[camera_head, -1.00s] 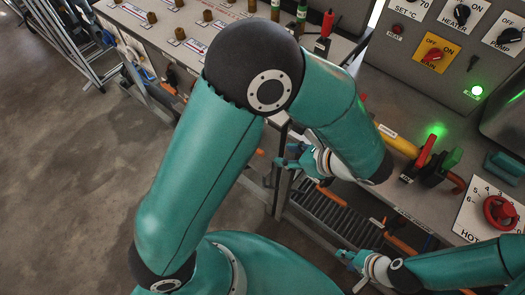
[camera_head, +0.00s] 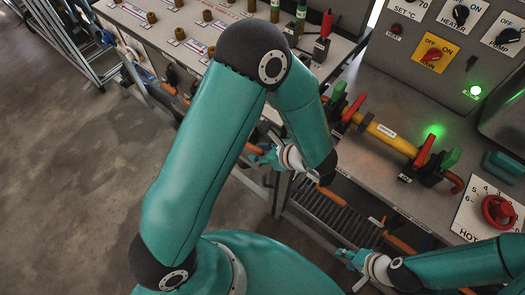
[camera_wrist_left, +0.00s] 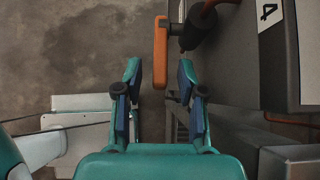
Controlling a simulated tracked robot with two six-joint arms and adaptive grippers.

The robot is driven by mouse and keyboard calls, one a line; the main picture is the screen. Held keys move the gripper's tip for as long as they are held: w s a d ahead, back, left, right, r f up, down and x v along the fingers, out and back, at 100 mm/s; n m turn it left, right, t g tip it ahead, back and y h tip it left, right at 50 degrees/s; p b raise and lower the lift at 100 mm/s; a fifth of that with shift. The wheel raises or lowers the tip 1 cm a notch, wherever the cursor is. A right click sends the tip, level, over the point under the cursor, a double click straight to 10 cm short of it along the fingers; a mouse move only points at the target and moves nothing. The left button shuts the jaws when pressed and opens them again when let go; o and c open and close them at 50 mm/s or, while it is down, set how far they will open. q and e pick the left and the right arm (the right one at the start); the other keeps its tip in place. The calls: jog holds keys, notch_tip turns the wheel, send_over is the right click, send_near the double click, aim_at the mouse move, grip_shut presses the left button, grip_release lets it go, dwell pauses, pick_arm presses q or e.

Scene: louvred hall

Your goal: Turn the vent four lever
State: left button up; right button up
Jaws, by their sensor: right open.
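In the head view my left gripper (camera_head: 262,156) is beside the bench's front edge, near a small orange piece (camera_head: 255,148). My right gripper (camera_head: 346,256) is open and empty at the lower right.
Orange handles (camera_head: 399,244) and a dark ribbed grille (camera_head: 335,212) lie along the bench front. Red and green levers on a yellow pipe (camera_head: 390,137) stand on the bench top. The concrete floor (camera_head: 75,170) at left is clear.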

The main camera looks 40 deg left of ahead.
pick_arm(q)
grip_shut()
jog(key=f+y+b, duration=0.1)
jog(key=b, duration=0.3)
jog(key=shift+d+f+y, duration=0.15)
jog(key=shift+f+y, duration=0.15)
jog(key=shift+f, duration=0.05)
jog(key=shift+y+b, duration=0.4)
jog(key=shift+b, duration=0.15)
jog(key=shift+r, duration=0.2)
grip_release()
jog(key=shift+d, duration=0.1)
jog(key=v, duration=1.1)
jog(key=shift+d, duration=0.4)
